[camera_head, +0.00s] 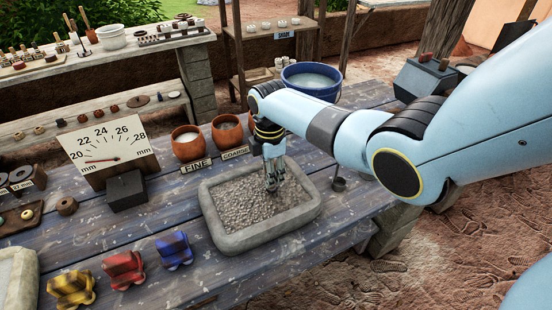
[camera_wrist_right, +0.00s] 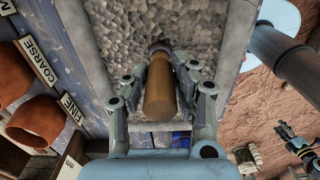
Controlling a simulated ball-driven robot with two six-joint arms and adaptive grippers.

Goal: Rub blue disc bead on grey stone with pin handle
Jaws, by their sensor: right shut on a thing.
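My right gripper (camera_head: 272,186) points down over the grey stone (camera_head: 262,236), a shallow trough with a rough, pebbly bed. In the right wrist view its fingers (camera_wrist_right: 162,88) are closed around a brown wooden pin handle (camera_wrist_right: 160,92). The handle's far end has a dark tip close to the rough grey bed (camera_wrist_right: 205,22); I cannot tell whether it touches. The blue disc bead cannot be made out in either view. A small dark gripper with yellow bands, seemingly my left one (camera_wrist_right: 290,138), shows at the right edge of the right wrist view, too small to read.
Two clay pots (camera_head: 187,143) labelled fine and coarse stand behind the stone. A dial gauge (camera_head: 108,150) is at left. Yellow-black, red and blue blocks (camera_head: 173,250) lie in front. A blue bucket (camera_head: 311,80) stands behind, and a small dark cup (camera_head: 339,184) at right.

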